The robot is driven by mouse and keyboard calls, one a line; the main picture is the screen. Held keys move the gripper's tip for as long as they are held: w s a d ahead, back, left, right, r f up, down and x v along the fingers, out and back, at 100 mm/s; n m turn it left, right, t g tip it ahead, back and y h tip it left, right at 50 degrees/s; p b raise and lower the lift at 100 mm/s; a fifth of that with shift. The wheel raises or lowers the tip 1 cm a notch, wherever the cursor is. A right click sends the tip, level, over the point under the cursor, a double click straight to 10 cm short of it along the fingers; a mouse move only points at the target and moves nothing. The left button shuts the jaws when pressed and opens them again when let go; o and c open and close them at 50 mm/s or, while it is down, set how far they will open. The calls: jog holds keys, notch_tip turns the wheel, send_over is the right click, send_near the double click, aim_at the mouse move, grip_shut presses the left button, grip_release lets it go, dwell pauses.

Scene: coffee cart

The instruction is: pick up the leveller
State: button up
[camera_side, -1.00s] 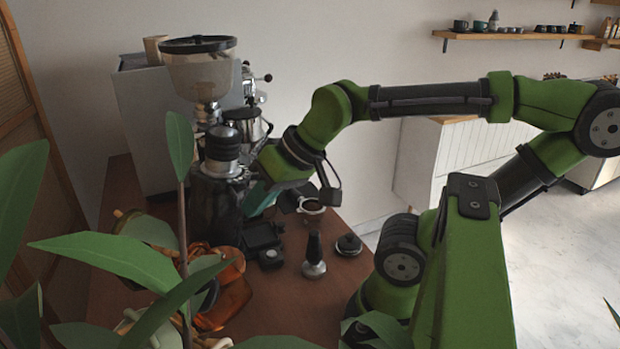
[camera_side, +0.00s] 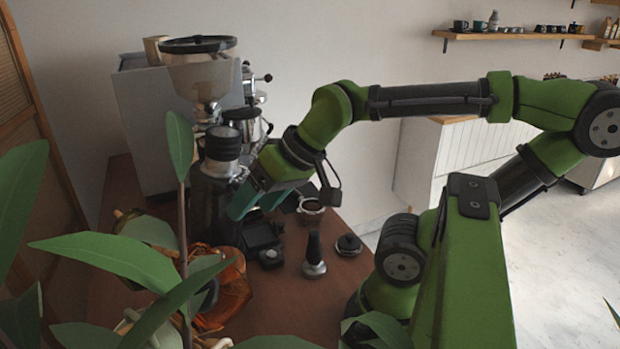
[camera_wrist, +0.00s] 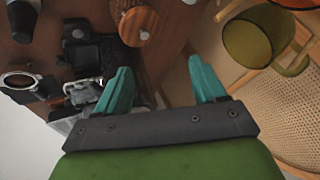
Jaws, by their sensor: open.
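The leveller appears to be the low dark puck with a knob (camera_side: 349,244), standing on the brown counter near its right edge in the side view. I cannot pick it out in the wrist view. My gripper (camera_side: 256,202) has teal fingers and hangs left of and behind the puck, above the counter and well apart from it. In the wrist view my gripper (camera_wrist: 160,82) shows two separated fingertips with nothing between them.
A tamper with a black handle (camera_side: 314,257) stands left of the puck. A portafilter (camera_side: 311,207) lies behind it. A black box (camera_side: 261,236) sits below my gripper, and a tall grinder (camera_side: 222,165) stands to its left. Orange glassy items (camera_side: 230,288) and plant leaves (camera_side: 110,262) are nearer.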

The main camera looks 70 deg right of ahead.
jog(key=o, duration=0.3)
jog(key=shift+d, duration=0.1)
jog(key=m+g+h, duration=0.2)
jog(key=m+g, duration=0.4)
jog(key=g, duration=0.1)
send_over(350, 235)
notch_tip(350, 235, down, 7)
jog(key=f, duration=1.1)
jog(key=shift+w+d, duration=0.1)
jog(key=shift+w, duration=0.1)
jog(key=shift+s+f, duration=0.2)
jog(key=shift+f, duration=2.45)
